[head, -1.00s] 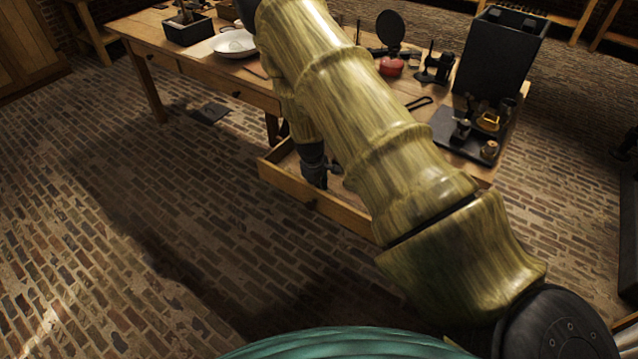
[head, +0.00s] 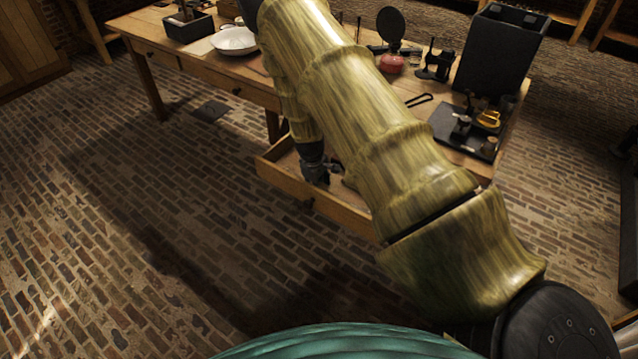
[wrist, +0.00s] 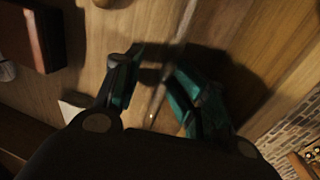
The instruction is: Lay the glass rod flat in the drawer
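The open wooden drawer (head: 335,205) juts from the front of the workbench. My gripper (head: 320,176) points down into it; my arm hides part of the drawer. In the wrist view, my gripper (wrist: 153,65) has its teal-padded fingers apart, close above the drawer's wooden floor. A thin, pale glass rod (wrist: 156,101) shows between the fingers and seems to lie along the drawer floor, with a bright spot near its lower end. It is dim and blurred, and I cannot tell whether a finger touches it. The rod cannot be made out in the head view.
A dark red-brown block (wrist: 30,32) and a white piece (wrist: 75,106) lie left of the fingers in the wrist view. On the bench stand a white dish (head: 234,40), a black box (head: 500,55) and a dark tray (head: 447,128) with small items. The brick floor before the drawer is clear.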

